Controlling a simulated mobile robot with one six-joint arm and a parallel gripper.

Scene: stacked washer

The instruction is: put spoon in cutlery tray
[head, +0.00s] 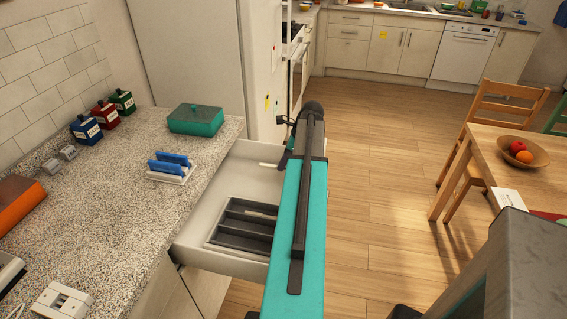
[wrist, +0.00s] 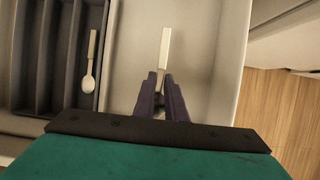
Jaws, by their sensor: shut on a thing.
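My gripper (wrist: 161,78) is shut on a spoon (wrist: 164,48) with a pale handle. The handle points away from me in the wrist view, and the spoon's bowl end is hidden by the fingers. They are over the bare drawer floor, right of the cutlery tray. The dark grey cutlery tray (head: 226,237) lies in the open drawer, and shows at the left of the wrist view (wrist: 76,28). Another pale-handled spoon (wrist: 89,83) lies in its rightmost visible compartment.
The open white drawer (head: 195,247) juts out below the speckled counter (head: 113,225). A teal box (head: 196,120) and a white rack with blue items (head: 170,172) stand on the counter. Wooden floor lies free to the right, before a table (head: 470,165) with a fruit bowl.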

